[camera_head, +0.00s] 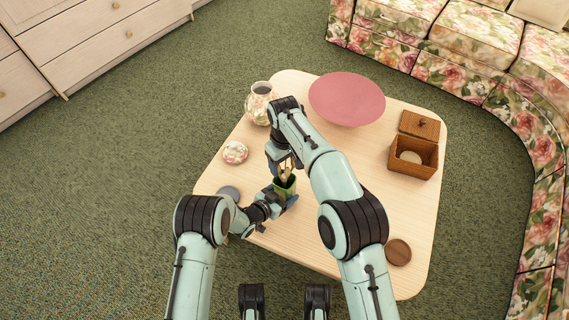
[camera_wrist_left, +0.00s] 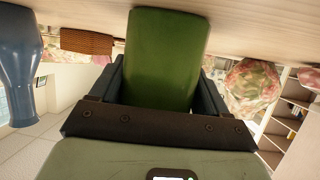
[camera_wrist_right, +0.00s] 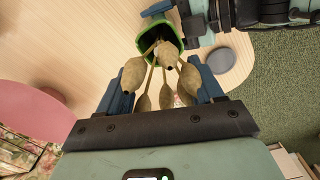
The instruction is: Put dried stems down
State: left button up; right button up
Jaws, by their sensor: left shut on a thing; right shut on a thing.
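A green vase (camera_head: 286,187) stands at the left front part of the table, and it fills the middle of the left wrist view (camera_wrist_left: 165,60). My left gripper (camera_head: 280,200) is shut on its sides. My right gripper (camera_head: 284,166) is just above the vase, shut on the dried stems (camera_wrist_right: 160,75). The stems are a bunch of tan pods on thin stalks. In the right wrist view the stalks run toward the dark mouth of the vase (camera_wrist_right: 160,28); I cannot tell how deep they reach. In the head view the right arm partly hides the bunch.
The pale wooden table (camera_head: 350,225) also holds a patterned jug (camera_head: 259,103), a pink dish (camera_head: 347,98), a wicker box (camera_head: 414,157), a round floral piece (camera_head: 235,152), a grey disc (camera_head: 228,192) and a brown disc (camera_head: 398,252). A floral sofa (camera_head: 450,70) curves around the right.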

jog(key=shift+f, duration=0.5)
jog(key=o, duration=1)
jog(key=shift+f, duration=0.15)
notch_tip(320, 180, up, 12)
jog(key=shift+r, duration=0.2)
